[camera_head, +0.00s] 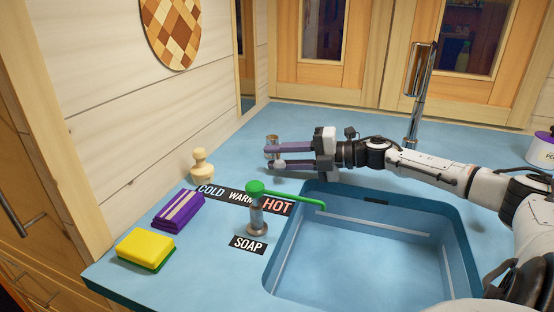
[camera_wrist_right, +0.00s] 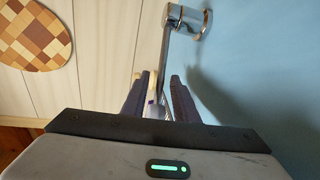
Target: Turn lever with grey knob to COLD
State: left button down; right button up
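My right gripper (camera_head: 270,157) reaches in from the right above the counter behind the sink, its two purple fingers apart and pointing left. The COLD label (camera_head: 213,191) lies left of WARM and HOT (camera_head: 277,206). My left gripper is not in view.
A soap dispenser with a green lever (camera_head: 257,188) stands between the labels and the sink (camera_head: 460,225). A wooden pawn-like piece (camera_head: 202,168), purple packet (camera_head: 179,210) and yellow sponge (camera_head: 145,249) are at left. A tall chrome faucet (camera_head: 421,85) stands behind the sink.

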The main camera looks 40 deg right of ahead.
jog(key=shift+w+a, duration=0.15)
jog(key=shift+w, duration=0.05)
grip_shut()
dwell(1.5)
